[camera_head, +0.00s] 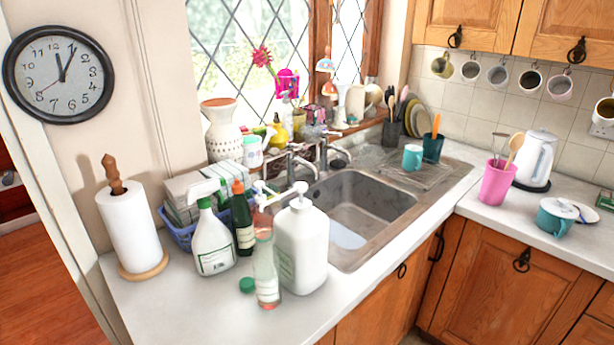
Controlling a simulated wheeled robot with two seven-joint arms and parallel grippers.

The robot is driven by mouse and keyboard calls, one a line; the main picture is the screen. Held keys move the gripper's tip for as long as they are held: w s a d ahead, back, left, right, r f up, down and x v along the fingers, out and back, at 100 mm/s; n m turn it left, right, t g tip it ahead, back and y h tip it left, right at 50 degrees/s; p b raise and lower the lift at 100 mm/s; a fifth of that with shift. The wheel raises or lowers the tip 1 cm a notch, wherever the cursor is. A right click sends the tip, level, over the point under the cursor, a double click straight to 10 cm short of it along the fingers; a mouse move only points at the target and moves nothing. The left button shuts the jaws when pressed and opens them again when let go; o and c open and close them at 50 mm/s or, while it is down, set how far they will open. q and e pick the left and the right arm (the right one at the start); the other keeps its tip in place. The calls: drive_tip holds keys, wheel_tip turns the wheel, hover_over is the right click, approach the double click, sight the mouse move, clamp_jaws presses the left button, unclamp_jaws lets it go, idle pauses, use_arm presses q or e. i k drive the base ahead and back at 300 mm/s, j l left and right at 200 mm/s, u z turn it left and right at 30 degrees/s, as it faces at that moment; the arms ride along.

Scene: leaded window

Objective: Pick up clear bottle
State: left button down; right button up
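The clear bottle (266,272) stands upright on the white counter near its front edge, left of the sink. It is slim and see-through, with a reddish top and a pinkish band near its base. A large white pump bottle (302,250) stands close at its right and slightly overlaps it in the picture. A green bottle (243,225) with an orange cap and a white spray bottle (211,238) stand behind it to the left. A small green cap (247,285) lies at its left. Neither of my grippers is in view.
The sink (357,205) lies right of the bottles. A paper towel roll (130,229) stands at the left, and a blue basket (181,233) sits behind the spray bottle. The counter's front left (185,310) is clear.

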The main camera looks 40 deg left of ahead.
sight(266, 258)
drive_tip(key=u, duration=0.95)
drive_tip(key=k+l+z, duration=0.5)
drive_tip(key=i+j, duration=0.05)
drive_tip(key=i, duration=0.05)
